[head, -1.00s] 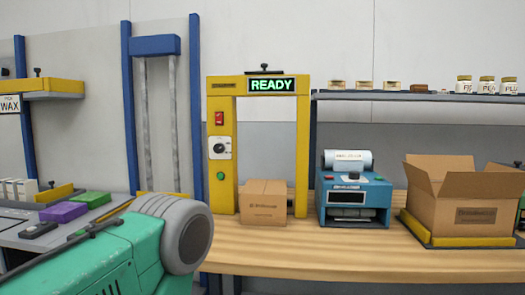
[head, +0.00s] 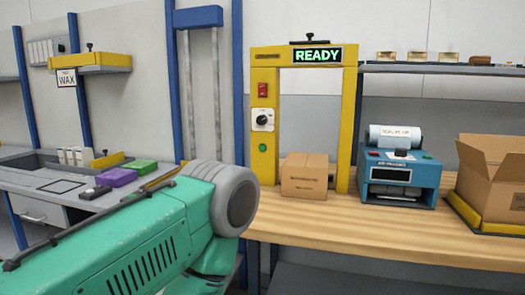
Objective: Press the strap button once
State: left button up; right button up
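A yellow strapping machine frame (head: 352,112) stands on the wooden bench under a lit green READY sign (head: 318,55). Its left post carries a red switch (head: 262,90), a round dial (head: 262,120) and a small green button (head: 262,148) low down. No label on the green button is readable. A closed cardboard box (head: 304,178) sits in the frame's opening. My green and grey arm comes in from the left, and its end stops in front of the bench's left end. Neither gripper is in view.
A blue device (head: 400,180) with a paper roll stands right of the frame. An open cardboard carton (head: 490,180) is at the far right. The wooden bench (head: 400,232) is clear in front. A grey counter at left holds a purple block (head: 117,177) and a green block (head: 137,166).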

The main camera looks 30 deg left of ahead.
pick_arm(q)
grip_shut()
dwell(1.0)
